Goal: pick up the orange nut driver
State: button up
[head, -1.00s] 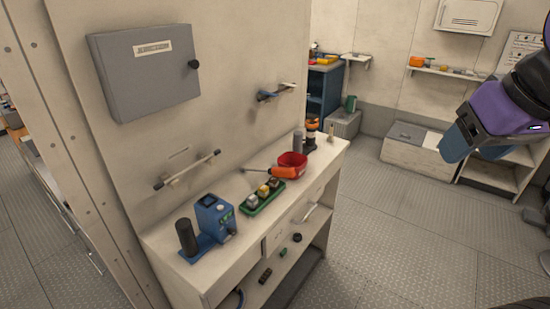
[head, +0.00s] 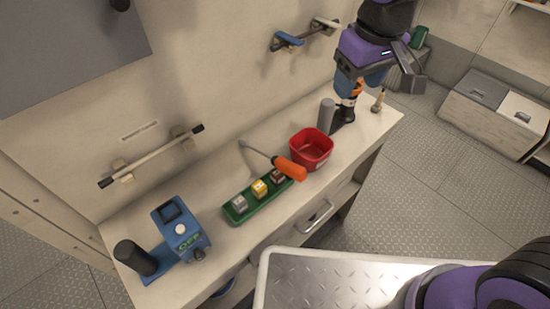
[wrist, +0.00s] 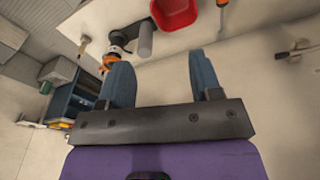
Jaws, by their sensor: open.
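The orange nut driver (head: 290,168) lies on the white counter in the head view, its orange handle towards the front and its thin grey shaft pointing back left towards the wall. The handle lies between the red bin and the green tray, over the tray's right end. In the wrist view, part of the nut driver (wrist: 222,5) shows at the top edge. My gripper (head: 362,82) is above the counter's far right end, right of the nut driver and apart from it. In the wrist view, its two blue fingers (wrist: 161,68) are spread with nothing between them.
A red bin (head: 325,150) stands between my gripper and the nut driver. A grey cylinder (head: 326,114) and an orange-black tool (head: 347,108) stand near my gripper. The green tray (head: 238,217) holds small blocks. A blue device (head: 181,229) stands left. Wall rails (head: 152,157) project above the counter.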

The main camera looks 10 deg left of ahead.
aim_at(286, 162)
jog(key=s+a+f+n, duration=0.1)
jog(key=a+f, duration=0.2)
jog(key=a, duration=0.1)
jog(key=s+a+f+n+g, duration=0.1)
jog(key=a+f, duration=0.3)
jog(key=a+f+n, duration=0.1)
jog(key=a+f, duration=0.3)
jog(key=shift+s+g+h, duration=0.3)
jog(key=shift+s, duration=0.1)
notch_tip(286, 162, down, 5)
jog(key=shift+f, duration=0.1)
jog(key=shift+s+d+f, duration=0.15)
jog(key=shift+f, duration=2.55)
jog(key=shift+c, duration=0.2)
grip_shut()
